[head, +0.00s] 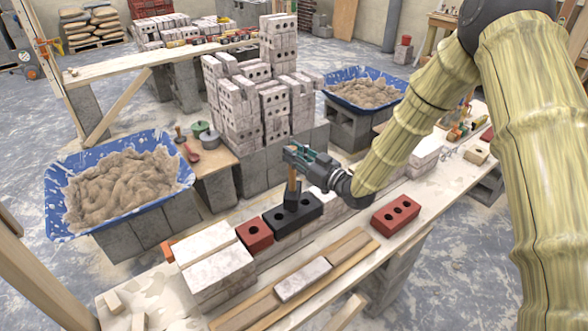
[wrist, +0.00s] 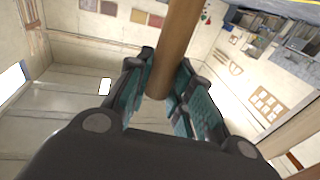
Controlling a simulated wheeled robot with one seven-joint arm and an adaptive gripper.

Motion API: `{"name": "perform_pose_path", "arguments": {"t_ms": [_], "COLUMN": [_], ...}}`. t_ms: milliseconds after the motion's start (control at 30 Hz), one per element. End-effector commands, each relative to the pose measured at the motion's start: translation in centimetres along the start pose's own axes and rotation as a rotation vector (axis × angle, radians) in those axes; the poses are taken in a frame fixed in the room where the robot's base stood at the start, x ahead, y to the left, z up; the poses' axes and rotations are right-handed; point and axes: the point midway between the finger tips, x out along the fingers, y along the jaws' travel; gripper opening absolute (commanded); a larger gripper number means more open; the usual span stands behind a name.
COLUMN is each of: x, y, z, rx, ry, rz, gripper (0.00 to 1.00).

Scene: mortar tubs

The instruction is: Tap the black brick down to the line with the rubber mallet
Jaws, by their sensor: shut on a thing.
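The black brick (head: 311,210) lies on the wall course, between a red brick with holes (head: 254,236) and the bare stretch to the right. My gripper (head: 298,157) is shut on the wooden handle of the rubber mallet (head: 292,180). The handle stands nearly upright, with the dark mallet head at its lower end, over the black brick. I cannot tell whether the head touches the brick. In the wrist view the handle (wrist: 177,45) passes between the teal finger pads; the mallet head is out of that view. I cannot make out the line.
Pale bricks (head: 215,262) stand left of the red brick. Another red brick (head: 395,214) lies on the plank at right. A loose pale brick (head: 303,279) lies on boards in front. Blue mortar tubs stand left (head: 60,215) and behind (head: 330,92); stacked bricks (head: 240,112) rise behind.

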Motion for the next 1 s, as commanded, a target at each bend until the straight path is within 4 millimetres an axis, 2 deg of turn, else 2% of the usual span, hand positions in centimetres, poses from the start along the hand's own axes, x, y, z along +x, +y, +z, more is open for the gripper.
{"name": "perform_pose_path", "arguments": {"t_ms": [167,567,1000], "x": [0.1,0.4,0.4], "y": [0.0,0.0,0.0], "z": [-0.9,-4.9,-5.1], "rx": [-0.001,-0.002,-0.001], "ry": [0.003,0.002,0.002], "rz": [0.0,0.0,0.0], "gripper": [0.0,0.0,0.0]}}
